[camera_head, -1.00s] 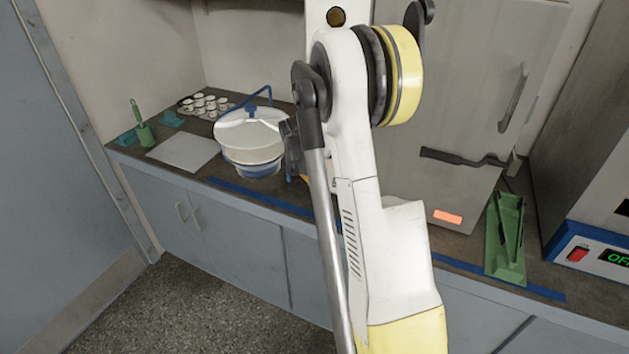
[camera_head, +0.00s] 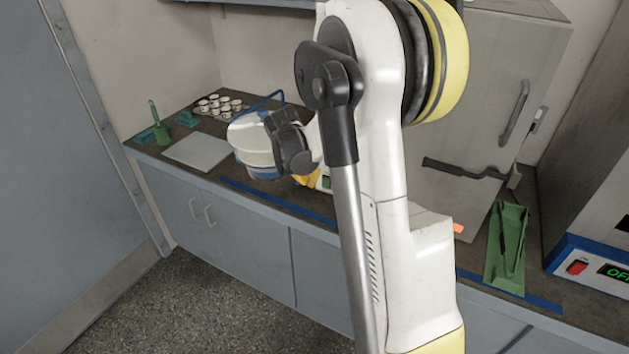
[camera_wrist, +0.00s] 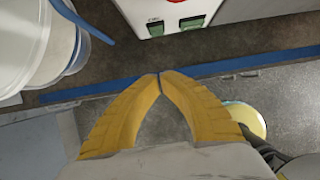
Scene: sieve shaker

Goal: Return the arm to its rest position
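My arm stands raised and bent in the middle of the head view. My gripper (camera_wrist: 159,76) shows in the wrist view with its two yellow fingers meeting at the tips and nothing visible between them. In the head view a bit of yellow at its end shows beside the arm, mostly hidden. The gripper is above the counter's front edge, which has a blue strip (camera_wrist: 90,91). A white round container with a blue band (camera_head: 250,148) stands on the counter behind my wrist. It shows at the left in the wrist view (camera_wrist: 25,45), apart from the fingers.
A white box with green switches (camera_wrist: 190,22) is ahead of the fingertips. The counter also bears a white plate (camera_head: 197,151), several small cups (camera_head: 215,104), a green brush (camera_head: 160,128), and a green tray (camera_head: 505,250) before a grey cabinet (camera_head: 490,120). The floor (camera_head: 200,300) is clear.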

